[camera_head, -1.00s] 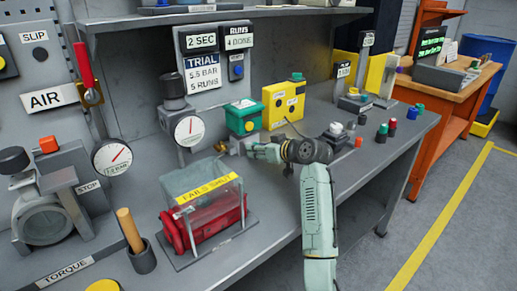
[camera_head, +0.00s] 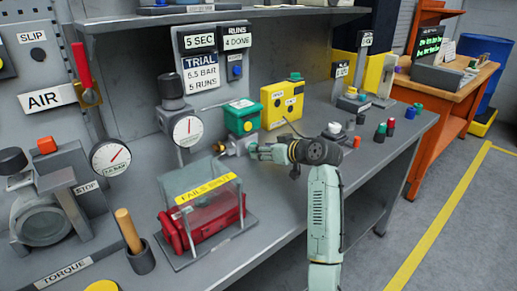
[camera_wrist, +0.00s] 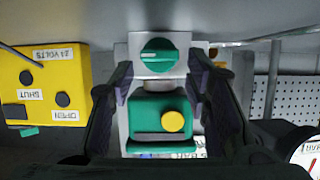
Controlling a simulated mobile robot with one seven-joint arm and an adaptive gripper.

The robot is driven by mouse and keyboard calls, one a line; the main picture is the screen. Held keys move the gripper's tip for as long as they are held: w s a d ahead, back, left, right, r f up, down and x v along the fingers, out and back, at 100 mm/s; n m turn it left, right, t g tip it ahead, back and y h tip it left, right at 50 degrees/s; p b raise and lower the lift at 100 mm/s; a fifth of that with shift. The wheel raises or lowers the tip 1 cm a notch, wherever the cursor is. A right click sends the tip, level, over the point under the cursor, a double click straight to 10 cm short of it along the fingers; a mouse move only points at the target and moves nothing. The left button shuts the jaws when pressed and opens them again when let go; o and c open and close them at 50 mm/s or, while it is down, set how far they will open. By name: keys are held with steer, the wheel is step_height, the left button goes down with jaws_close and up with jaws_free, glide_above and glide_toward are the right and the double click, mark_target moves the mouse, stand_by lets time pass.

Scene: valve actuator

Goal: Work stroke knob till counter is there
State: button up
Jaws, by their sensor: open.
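The runs counter (camera_head: 237,43) reads 4 DONE. The timer beside it (camera_head: 199,41) reads 5 SEC. The trial card (camera_head: 202,73) reads 5.5 BAR, 5 RUNS. In the wrist view, a green knob with a pale pointer line (camera_wrist: 159,56) sits on a grey block. It may be the stroke knob; I read no label for it. A green box with a yellow disc (camera_wrist: 147,104) is beside it, and also shows in the head view (camera_head: 241,116). My gripper (camera_wrist: 160,82) is open and empty, its fingers on either side in the picture. In the head view my gripper (camera_head: 254,149) faces the fitting below the green box.
A yellow OPEN/SHUT box (camera_head: 283,104) stands right of the green box. A gauge (camera_head: 187,130) stands to the left. A clear guard labelled FAILS SHUT (camera_head: 205,191) covers a red cylinder in front. Small coloured knobs (camera_head: 381,132) stand to the right on the bench.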

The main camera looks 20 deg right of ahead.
steer(key=v, duration=0.8)
steer(key=shift+s+d+r, duration=0.15)
steer(key=shift+s, duration=0.15)
